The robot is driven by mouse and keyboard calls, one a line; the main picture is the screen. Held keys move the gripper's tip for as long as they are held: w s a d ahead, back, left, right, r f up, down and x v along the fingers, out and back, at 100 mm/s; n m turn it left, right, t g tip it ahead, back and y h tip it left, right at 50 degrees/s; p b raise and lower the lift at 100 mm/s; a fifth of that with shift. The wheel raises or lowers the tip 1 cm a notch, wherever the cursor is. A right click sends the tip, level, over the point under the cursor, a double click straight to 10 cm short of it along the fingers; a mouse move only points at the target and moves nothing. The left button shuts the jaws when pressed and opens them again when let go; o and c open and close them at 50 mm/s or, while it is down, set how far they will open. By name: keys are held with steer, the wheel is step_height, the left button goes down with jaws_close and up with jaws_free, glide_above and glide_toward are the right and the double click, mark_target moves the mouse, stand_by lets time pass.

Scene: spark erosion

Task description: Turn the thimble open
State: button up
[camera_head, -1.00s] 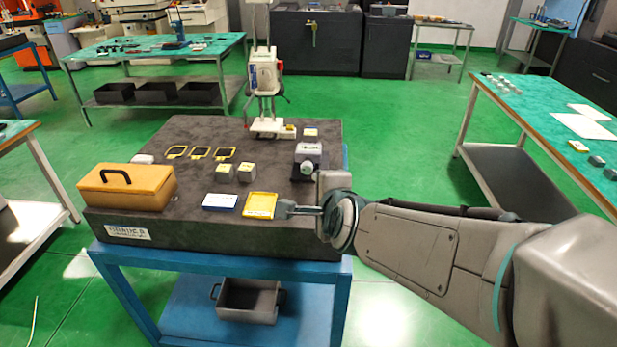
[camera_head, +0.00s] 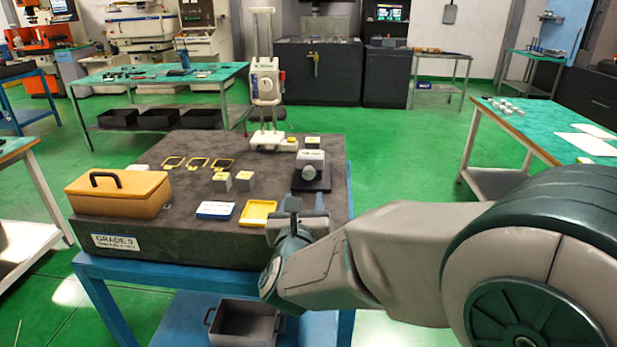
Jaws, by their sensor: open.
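A small grey bench device with a round knob on its front, apparently the thimble (camera_head: 309,173), sits on a dark base at the right of the granite plate (camera_head: 250,240). My gripper (camera_head: 305,203) is open, near the plate's front right edge. Its two fingers point away from me toward the device. They are a little in front of the knob and appear apart from it. Nothing shows between them. Fine markings on the device are too small to read.
A yellow tray (camera_head: 258,213) and a blue-and-white box (camera_head: 215,210) lie just left of my gripper. A tall white stand (camera_head: 266,85) rises behind.

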mark_target(308, 175)
steer(key=w+p, duration=0.1)
steer(key=w, duration=0.4)
steer(key=w+p, duration=0.1)
steer(key=w, duration=0.4)
steer(key=shift+w+d, duration=0.2)
steer(key=shift+w, duration=0.1)
steer(key=c, duration=1)
